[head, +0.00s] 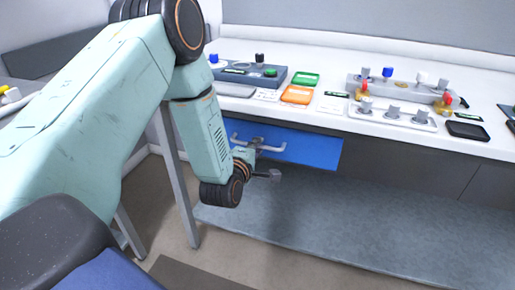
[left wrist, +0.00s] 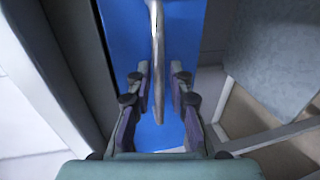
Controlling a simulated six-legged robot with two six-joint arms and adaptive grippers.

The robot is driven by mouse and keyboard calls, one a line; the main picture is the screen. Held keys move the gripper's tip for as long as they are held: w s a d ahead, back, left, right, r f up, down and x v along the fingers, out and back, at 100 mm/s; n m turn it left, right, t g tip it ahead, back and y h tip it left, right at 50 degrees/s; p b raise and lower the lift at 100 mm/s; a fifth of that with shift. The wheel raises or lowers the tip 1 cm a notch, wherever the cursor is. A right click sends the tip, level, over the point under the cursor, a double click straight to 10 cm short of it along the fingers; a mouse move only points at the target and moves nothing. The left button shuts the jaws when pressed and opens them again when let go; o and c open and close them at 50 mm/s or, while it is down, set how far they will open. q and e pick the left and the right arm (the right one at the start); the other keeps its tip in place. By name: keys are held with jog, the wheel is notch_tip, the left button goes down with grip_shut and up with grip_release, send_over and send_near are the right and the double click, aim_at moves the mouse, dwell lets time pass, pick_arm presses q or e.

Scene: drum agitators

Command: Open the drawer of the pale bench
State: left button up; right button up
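The pale bench (head: 345,118) has a blue drawer (head: 310,149) under its white top, with a pale horizontal bar handle (head: 274,148). I see no clear gap behind the drawer front, though its edges are partly hidden by my arm. My left gripper (head: 266,159) is at the drawer front, by the handle. In the left wrist view the blue front (left wrist: 125,30) fills the middle, and the handle (left wrist: 157,50) runs between the two spread fingers. Blue shows on both sides of the bar, so the fingers look apart from it. My right gripper is not in view.
The bench top holds a dark control box (head: 262,75), a green tray (head: 305,79), an orange tray (head: 296,95), a fixture with several knobs (head: 395,112) and a black tray (head: 467,130). A grey lower shelf (head: 330,225) lies below. A metal leg (head: 178,185) stands near my left arm.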

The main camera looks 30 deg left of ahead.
pick_arm(q)
jog(key=shift+w+a, duration=0.1)
jog(key=shift+w, duration=0.4)
jog(key=shift+f, duration=0.1)
grip_shut()
